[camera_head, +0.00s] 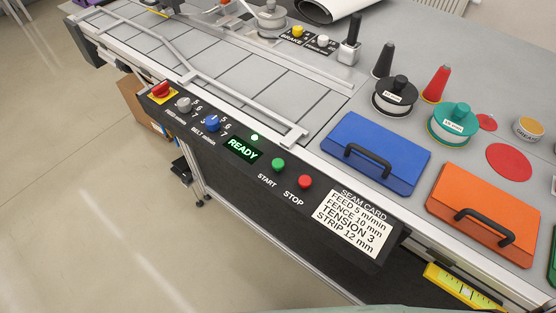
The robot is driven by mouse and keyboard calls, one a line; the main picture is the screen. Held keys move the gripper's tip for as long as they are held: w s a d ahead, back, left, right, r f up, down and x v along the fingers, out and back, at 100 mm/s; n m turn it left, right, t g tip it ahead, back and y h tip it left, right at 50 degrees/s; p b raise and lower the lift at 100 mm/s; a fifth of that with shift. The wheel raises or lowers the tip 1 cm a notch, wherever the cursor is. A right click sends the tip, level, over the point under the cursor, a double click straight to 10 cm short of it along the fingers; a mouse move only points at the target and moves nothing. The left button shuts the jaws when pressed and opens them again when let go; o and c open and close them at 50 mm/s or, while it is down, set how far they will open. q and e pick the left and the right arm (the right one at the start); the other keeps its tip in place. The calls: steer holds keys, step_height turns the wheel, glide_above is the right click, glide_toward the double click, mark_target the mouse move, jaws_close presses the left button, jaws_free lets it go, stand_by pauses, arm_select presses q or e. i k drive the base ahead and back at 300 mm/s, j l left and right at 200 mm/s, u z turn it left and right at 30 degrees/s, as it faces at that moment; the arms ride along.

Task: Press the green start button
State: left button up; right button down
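The green start button (278,165) sits on the black front control panel, above the white label START. The red stop button (305,182) is to its right, above the label STOP. The READY display (243,149) is lit green to the left of the start button, with a small glowing green lamp (254,138) above it. Nothing covers the start button. Neither of my grippers shows in this view.
The panel also carries a red emergency knob (162,90), a grey dial (183,104), a blue dial (212,124) and a white seam card (352,223). Blue (378,140) and orange (485,205) handled cases lie behind. The floor in front is clear.

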mark_target(278, 163)
steer(key=j+z, duration=0.15)
steer(key=z, duration=0.2)
steer(key=i+j+z, duration=0.1)
steer(key=z, duration=0.25)
steer(key=j+z, duration=0.55)
steer(key=j, duration=0.6)
steer(key=k+j+z, duration=0.2)
steer(key=j, duration=0.65)
steer(key=i, duration=0.05)
